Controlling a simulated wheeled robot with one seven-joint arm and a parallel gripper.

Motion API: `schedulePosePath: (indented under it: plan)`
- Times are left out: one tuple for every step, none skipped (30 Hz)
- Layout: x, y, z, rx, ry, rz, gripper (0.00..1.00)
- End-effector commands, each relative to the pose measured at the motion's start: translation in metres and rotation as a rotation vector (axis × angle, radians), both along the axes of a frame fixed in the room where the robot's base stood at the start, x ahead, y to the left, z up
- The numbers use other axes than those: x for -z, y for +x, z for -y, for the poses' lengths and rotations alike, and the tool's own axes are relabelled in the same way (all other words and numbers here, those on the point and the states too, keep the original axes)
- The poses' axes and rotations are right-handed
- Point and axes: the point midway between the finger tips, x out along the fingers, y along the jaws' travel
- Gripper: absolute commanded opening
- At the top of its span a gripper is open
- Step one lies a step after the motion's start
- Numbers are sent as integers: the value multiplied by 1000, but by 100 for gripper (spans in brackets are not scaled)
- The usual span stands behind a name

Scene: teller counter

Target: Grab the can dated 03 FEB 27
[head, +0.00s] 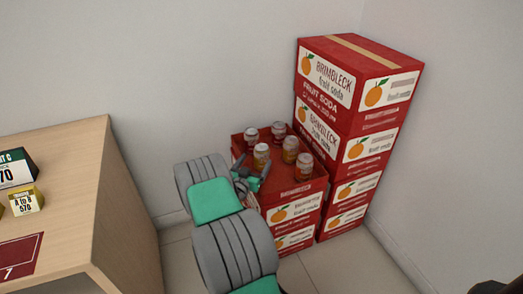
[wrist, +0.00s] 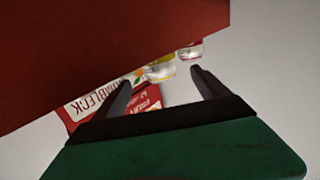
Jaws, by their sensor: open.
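Several cans stand on the low stack of red boxes in the head view: a yellow-orange can (head: 261,156), another orange can (head: 290,149), a third (head: 304,167) at the front right, and red and white cans (head: 252,136) and (head: 279,131) at the back. No date is readable on any can. My gripper (head: 250,179) is open at the left front of these cans, close to the yellow-orange one. In the wrist view, the open fingers (wrist: 160,78) have a yellow-banded can (wrist: 160,72) and a red-banded can (wrist: 190,52) beyond them, both partly hidden.
A low red box (head: 295,193) carries the cans. A taller stack of red soda boxes (head: 350,118) stands behind it at the right. A large dark red surface (wrist: 90,45) fills the wrist view's upper left. A wooden counter (head: 75,180) stands at left; floor (head: 350,262) is clear front right.

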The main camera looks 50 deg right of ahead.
Motion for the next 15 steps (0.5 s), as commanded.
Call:
schedulePosePath:
  plan:
    - [0,-2,3,-11,-23,1,85]
    - [1,-2,5,-16,-33,4,85]
    - [2,-1,9,-21,-40,6,85]
    - [2,0,13,-22,-42,8,85]
    - [2,1,17,-22,-44,8,85]
    - [2,4,22,-22,-44,10,85]
    - [2,5,26,-23,-43,10,85]
    - [2,6,30,-22,-44,9,85]
    - [3,8,35,-22,-43,8,85]
    - [2,9,40,-22,-43,8,85]
    - [2,11,45,-22,-43,10,85]
    - [2,13,53,-21,-42,10,85]
    - [2,15,58,-21,-43,10,85]
    - [1,17,63,-21,-43,10,85]
    - [2,19,69,-21,-41,9,85]
